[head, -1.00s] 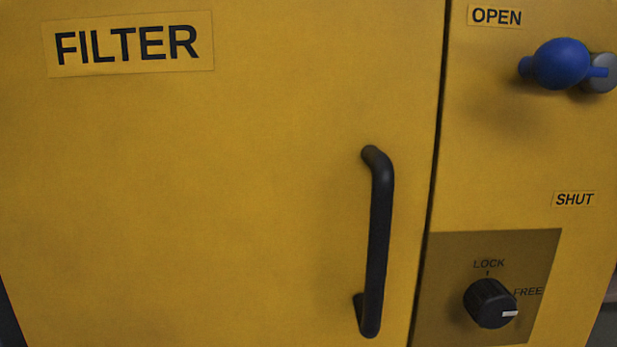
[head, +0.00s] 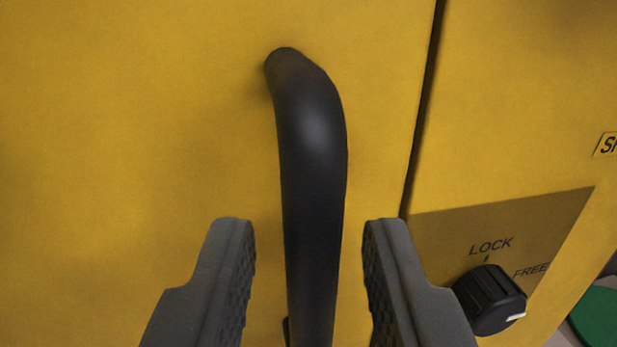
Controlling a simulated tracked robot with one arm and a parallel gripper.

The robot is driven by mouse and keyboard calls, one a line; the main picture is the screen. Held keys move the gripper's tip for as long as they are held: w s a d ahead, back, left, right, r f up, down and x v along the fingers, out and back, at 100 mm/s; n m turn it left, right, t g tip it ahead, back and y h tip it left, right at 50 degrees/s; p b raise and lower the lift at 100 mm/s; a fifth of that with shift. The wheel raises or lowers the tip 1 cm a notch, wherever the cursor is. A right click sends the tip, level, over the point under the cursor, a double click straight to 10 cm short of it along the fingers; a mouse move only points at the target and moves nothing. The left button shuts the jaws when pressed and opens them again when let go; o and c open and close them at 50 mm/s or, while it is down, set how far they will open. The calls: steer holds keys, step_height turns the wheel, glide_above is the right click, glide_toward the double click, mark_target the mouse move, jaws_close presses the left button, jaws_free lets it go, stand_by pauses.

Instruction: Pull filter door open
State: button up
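The yellow filter door (head: 130,140) fills the left and middle of the head view. Its right edge lies flush along a narrow dark seam, so it looks closed. A black upright bar handle (head: 312,180) stands out from the door near that seam. My gripper (head: 308,240) is open, with one grey finger on each side of the handle. A gap shows between the handle and each finger. The lower end of the handle is mostly hidden below the picture's edge.
Right of the seam is a fixed yellow panel (head: 520,90). A black knob (head: 490,300) sits on a brown plate (head: 540,225) marked LOCK and FREE, close to my right finger. Its white mark points toward the lower right. A green round thing (head: 598,318) shows at the lower right.

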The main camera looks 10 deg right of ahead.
steer(key=shift+w+d, duration=0.2)
steer(key=shift+w, duration=0.55)
jaws_close()
steer(key=shift+s, duration=0.15)
